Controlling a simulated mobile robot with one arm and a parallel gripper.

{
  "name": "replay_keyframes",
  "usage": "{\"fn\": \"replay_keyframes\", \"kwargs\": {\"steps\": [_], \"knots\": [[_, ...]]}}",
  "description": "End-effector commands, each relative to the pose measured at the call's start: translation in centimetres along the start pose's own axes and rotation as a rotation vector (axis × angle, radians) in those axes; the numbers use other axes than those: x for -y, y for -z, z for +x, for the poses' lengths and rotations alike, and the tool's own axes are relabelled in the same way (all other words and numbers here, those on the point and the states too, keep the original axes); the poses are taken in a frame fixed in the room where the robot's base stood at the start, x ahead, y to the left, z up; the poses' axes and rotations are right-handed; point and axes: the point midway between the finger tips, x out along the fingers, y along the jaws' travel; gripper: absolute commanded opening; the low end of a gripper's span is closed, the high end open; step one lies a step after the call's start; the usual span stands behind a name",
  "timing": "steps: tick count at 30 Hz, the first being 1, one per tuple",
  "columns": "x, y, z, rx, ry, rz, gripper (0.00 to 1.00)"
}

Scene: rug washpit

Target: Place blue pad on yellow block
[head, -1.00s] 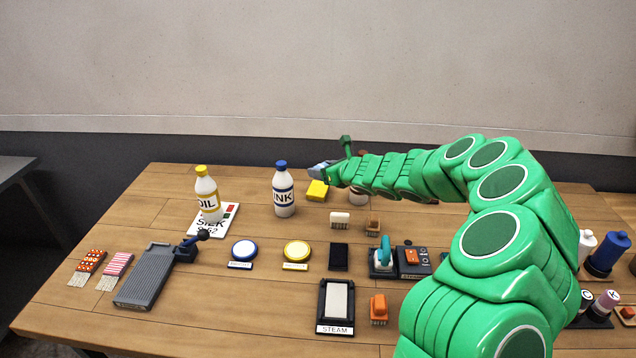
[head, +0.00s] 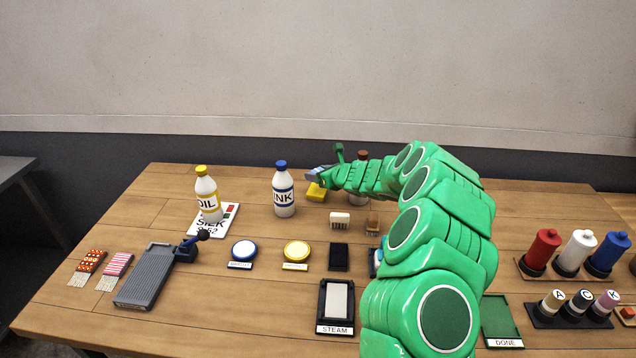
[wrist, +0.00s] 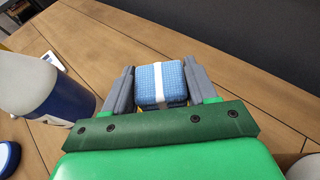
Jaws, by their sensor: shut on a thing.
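The blue pad (wrist: 161,84), with a white band across it, sits between the grey fingers of my gripper (wrist: 161,86) in the wrist view. My gripper is shut on it. In the head view my gripper (head: 317,174) is at the back of the table, directly over the yellow block (head: 315,194). Slivers of yellow show beneath the pad and fingers in the wrist view. The pad looks very close above the block or touching it; I cannot tell which. My gripper hides much of the block.
The INK bottle (head: 284,190) stands close left of my gripper, and a brown-capped bottle (head: 362,156) stands behind my arm. The OIL bottle (head: 207,195) is farther left. Two brushes (head: 340,221) (head: 372,224) lie in front. Bare wood lies behind the block.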

Motion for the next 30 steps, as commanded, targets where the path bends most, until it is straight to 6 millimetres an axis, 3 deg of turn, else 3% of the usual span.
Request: {"fn": "replay_keyframes", "kwargs": {"steps": [12, 19, 30], "knots": [[0.5, 0.8, 1.3, 0.000, -0.001, -0.001, 0.28], [0.4, 3.2, 2.2, 0.002, -0.001, 0.000, 0.28], [0.4, 3.6, 2.4, 0.001, -0.001, 0.000, 0.28]]}}
